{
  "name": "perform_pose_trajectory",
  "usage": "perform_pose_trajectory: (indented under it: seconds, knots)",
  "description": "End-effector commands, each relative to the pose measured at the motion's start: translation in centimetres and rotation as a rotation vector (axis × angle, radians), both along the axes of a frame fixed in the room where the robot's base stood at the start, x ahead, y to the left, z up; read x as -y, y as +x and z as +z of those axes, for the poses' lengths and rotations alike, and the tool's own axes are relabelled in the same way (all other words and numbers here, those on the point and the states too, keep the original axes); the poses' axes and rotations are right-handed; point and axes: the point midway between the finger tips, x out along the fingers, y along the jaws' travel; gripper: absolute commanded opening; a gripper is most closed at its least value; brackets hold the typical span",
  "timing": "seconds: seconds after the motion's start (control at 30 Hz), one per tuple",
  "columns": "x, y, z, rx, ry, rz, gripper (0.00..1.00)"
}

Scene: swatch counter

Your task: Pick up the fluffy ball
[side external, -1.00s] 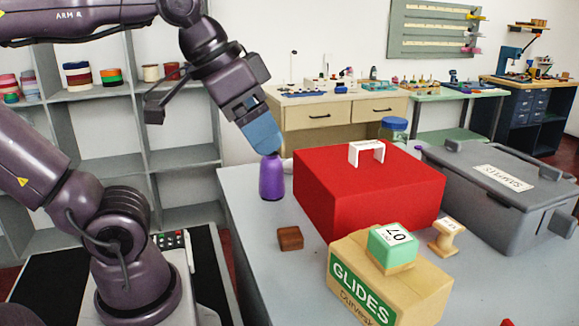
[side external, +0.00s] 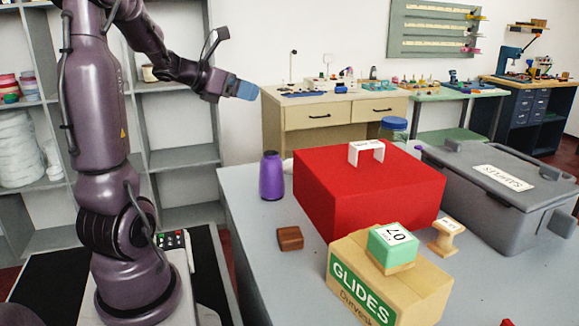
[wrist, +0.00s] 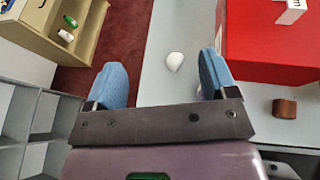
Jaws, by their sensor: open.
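A small white rounded thing (wrist: 174,62) lies on the grey counter in the wrist view. It may be the fluffy ball, but its texture is too small to tell. In the side external view only a sliver of a white thing (side external: 288,165) shows between the purple bottle and the red box. My gripper (side external: 247,90) is raised above the counter's far left edge, pointing right. In the wrist view my gripper (wrist: 163,75) is open and empty, its blue fingers wide apart, with the white thing appearing between them, nearer the right finger.
A purple bottle (side external: 271,177) stands upright at the counter's left. A red box (side external: 345,195) is right of it, with a small brown block (side external: 290,238) in front. A cardboard box (side external: 410,290), a wooden spool (side external: 446,236) and a grey bin (side external: 500,198) occupy the right.

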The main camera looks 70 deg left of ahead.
Motion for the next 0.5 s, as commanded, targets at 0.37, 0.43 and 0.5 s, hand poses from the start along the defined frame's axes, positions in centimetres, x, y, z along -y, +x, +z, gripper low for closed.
perform_pose_trajectory:
  seconds: [0.37,0.43,0.5]
  knots:
    - [0.6,0.3,-12.4,-0.010,-0.008,-0.019,0.79]
    - [0.6,0.4,-13.8,-0.009,-0.006,-0.020,0.79]
    - [0.6,0.4,-14.8,-0.008,-0.001,-0.021,0.79]
